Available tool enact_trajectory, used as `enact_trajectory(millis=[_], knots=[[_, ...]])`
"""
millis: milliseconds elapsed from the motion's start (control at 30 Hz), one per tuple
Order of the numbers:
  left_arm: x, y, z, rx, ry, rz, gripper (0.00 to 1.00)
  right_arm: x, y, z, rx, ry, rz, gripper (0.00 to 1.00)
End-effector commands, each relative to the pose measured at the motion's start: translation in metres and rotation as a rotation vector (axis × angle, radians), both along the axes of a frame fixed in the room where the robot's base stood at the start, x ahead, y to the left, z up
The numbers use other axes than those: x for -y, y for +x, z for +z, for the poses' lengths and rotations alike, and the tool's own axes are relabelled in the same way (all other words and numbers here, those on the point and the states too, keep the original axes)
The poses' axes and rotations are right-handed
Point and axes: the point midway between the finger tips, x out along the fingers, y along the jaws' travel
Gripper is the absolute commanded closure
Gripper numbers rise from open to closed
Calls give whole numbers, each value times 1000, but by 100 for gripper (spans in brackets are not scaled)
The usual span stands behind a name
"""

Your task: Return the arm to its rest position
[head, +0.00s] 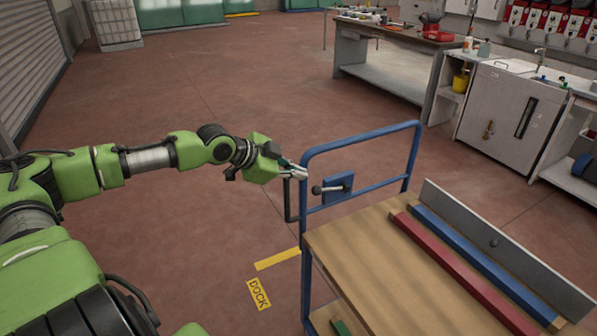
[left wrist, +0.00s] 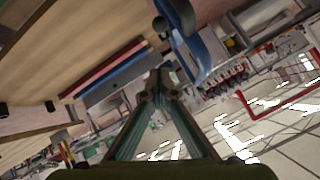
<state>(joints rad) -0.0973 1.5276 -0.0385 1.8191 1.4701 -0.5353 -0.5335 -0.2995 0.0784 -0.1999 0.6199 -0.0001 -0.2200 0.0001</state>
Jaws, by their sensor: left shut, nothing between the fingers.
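My left arm reaches in from the left in the head view, over the open floor. Its gripper (head: 294,171) is at the left side of the blue cart frame (head: 362,136), close to the upright rail. In the left wrist view the two fingers (left wrist: 160,80) meet at their tips, shut with nothing between them. The blue rail (left wrist: 180,15) shows just past the tips there. Whether the fingers touch the rail, I cannot tell. A lever with a dark knob (head: 333,188) sits on a blue plate on the cart frame, right of the gripper. My right gripper is not in view.
The cart's wooden top (head: 370,262) carries a red bar (head: 455,270), a blue bar (head: 470,255) and a grey upright plate (head: 500,245). A yellow DOCK mark (head: 258,294) lies on the floor. A workbench (head: 390,75) and a white cabinet (head: 510,105) stand behind. The floor at left is clear.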

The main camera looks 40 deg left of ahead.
Motion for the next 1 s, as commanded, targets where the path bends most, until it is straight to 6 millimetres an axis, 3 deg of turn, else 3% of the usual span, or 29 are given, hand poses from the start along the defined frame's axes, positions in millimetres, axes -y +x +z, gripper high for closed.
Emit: enact_trajectory(millis=[400, 533, 667, 800, 900, 1000], knots=[[4, -1, 2, 0, -1, -6, 100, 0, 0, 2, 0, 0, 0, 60], [10, -9, -14, -26, -9, -13, 100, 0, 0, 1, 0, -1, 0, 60], [36, -36, -68, -113, -32, -34, 100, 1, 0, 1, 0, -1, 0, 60], [84, -88, -145, -247, -59, -54, 100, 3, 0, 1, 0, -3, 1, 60], [120, -126, -188, -330, -71, -52, 100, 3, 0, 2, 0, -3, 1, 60], [154, -161, -219, -395, -81, -29, 100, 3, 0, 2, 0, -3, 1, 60]])
